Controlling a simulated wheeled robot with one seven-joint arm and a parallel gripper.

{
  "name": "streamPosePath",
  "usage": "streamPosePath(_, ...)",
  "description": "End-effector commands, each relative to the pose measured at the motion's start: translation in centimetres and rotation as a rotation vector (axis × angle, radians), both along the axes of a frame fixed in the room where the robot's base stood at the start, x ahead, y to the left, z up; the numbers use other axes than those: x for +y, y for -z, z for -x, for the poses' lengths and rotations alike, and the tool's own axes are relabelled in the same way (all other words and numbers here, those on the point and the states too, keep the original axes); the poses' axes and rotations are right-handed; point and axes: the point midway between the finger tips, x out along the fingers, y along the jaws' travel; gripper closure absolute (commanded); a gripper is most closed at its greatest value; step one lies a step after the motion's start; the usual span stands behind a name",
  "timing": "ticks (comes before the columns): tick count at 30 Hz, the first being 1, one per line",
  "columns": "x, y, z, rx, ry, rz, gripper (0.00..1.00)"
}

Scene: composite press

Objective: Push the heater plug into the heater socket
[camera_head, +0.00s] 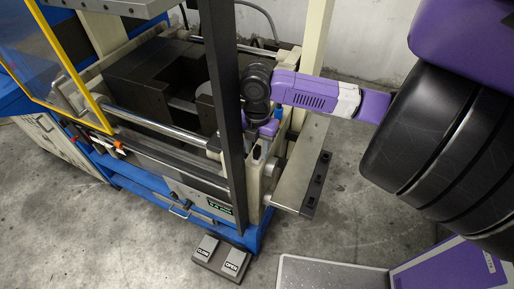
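My arm reaches in from the right, and its end bends down at a black joint beside the press's dark upright post. My gripper (258,145) is low at the right end of the press, close to the post and the beige frame. Its fingers are small, dark and partly hidden, so I cannot tell whether they are open or shut, or hold anything. I cannot make out the heater plug or the heater socket; the area around the gripper is dark and crowded.
The dark post (226,110) stands close left of my gripper. A beige shelf with a dark edge strip (317,183) juts out to the right. A foot pedal box (221,259) lies on the floor in front. A yellow-framed guard (72,65) is at upper left.

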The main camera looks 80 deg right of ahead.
Motion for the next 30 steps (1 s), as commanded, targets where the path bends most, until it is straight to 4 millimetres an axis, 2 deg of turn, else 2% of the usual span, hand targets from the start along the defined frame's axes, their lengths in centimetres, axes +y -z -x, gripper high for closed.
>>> streamPosePath(11,0.0,-0.5,0.0,-0.001,0.0,0.001,0.59)
streamPosePath(24,0.0,-6.7,0.0,-0.001,-0.001,0.001,0.59)
streamPosePath(30,0.0,-7.8,0.0,0.001,-0.001,0.0,0.59)
